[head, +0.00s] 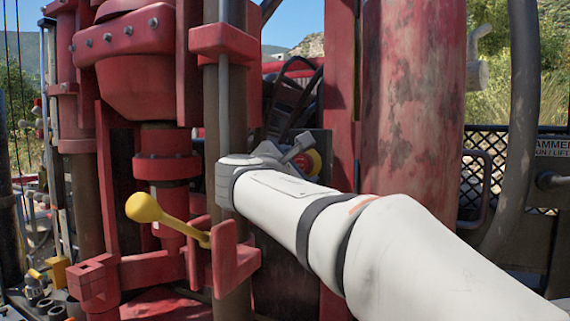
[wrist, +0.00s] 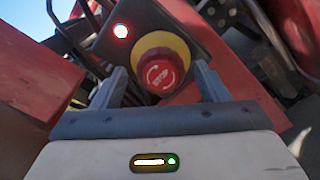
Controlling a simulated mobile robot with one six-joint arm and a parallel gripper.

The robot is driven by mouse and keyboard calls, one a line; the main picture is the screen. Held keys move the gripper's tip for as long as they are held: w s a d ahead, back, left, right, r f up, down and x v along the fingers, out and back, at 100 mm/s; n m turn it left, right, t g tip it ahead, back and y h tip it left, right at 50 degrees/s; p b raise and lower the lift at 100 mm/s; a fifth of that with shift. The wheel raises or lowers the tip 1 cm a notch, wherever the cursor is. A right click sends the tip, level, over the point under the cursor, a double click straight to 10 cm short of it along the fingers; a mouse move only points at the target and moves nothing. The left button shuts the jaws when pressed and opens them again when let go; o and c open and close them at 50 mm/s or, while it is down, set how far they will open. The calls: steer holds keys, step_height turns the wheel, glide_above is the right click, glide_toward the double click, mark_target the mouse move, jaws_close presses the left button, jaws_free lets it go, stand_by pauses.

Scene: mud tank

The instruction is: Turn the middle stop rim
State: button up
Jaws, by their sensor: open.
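My gripper (wrist: 162,80) is open, with one finger on each side of the button's lower part. The fingers look empty, and I cannot tell whether they touch the button or rim. In the head view, my gripper (head: 284,150) is at the panel. The yellow rim (head: 316,160) and part of the red button (head: 302,167) show beside it, partly hidden behind it.
A small lit red lamp (wrist: 121,31) is on the panel, up and left of the button. A yellow-knobbed lever (head: 146,208) sticks out from the red machinery, left of my arm. A large rusty red cylinder (head: 411,95) stands behind my arm.

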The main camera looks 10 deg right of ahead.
steer(key=shift+w+d, duration=0.15)
steer(key=c, duration=0.9)
steer(key=shift+a, duration=0.2)
steer(key=shift+c, duration=0.5)
steer(key=m+b, duration=0.8)
steer(key=shift+d+r+b, duration=0.1)
steer(key=shift+d+b, duration=0.05)
steer(key=shift+b, duration=0.25)
